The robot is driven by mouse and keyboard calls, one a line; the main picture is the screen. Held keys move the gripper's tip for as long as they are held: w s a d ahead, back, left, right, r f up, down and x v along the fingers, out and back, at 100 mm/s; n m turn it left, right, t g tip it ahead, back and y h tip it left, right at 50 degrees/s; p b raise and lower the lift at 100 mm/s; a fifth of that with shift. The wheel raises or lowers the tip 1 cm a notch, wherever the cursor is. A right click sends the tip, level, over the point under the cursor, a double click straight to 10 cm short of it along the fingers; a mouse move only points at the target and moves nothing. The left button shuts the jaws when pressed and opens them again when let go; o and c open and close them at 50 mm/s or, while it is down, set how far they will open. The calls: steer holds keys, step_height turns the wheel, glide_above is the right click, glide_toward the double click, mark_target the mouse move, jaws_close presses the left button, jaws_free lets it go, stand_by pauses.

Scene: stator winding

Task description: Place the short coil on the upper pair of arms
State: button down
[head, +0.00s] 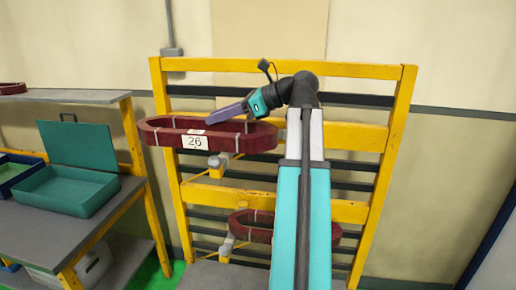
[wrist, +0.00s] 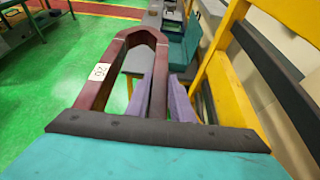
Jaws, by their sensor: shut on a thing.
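A dark red oval coil (head: 172,133) with a white "26" label is held level in front of the yellow rack, towards its left side. My gripper (head: 226,114) has purple fingers shut on one long side of this coil; the wrist view shows the fingers (wrist: 162,95) on either side of its right-hand bar, and the coil (wrist: 112,60) reaching forward. One upper arm (head: 219,160) of the rack, with a pale end, shows just below the coil. The other upper arm is hidden. I cannot tell whether the coil touches the arm.
A second dark red coil (head: 262,228) hangs on the lower arms (head: 227,245), partly behind my arm. The yellow rack (head: 398,120) stands against the wall. At left, a grey workbench (head: 95,225) holds an open teal box (head: 68,190), and a shelf (head: 70,96) is above.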

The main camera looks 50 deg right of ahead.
steer(key=shift+r, duration=0.1)
steer(key=shift+d, duration=0.5)
steer(key=s+d+p, duration=0.2)
steer(key=d, duration=0.5)
steer(key=s+d+f+p, duration=0.1)
steer(key=s+d+p, duration=0.1)
steer(key=d, duration=0.5)
steer(key=shift+s+d+f, duration=0.15)
steer(key=shift+d+f, duration=0.1)
steer(key=shift+f, duration=0.15)
steer(key=shift+f+p, duration=0.8)
steer(key=shift+f, duration=0.8)
steer(key=c, duration=1.6)
jaws_free()
steer(key=shift+f, duration=0.1)
steer(key=shift+o, duration=0.2)
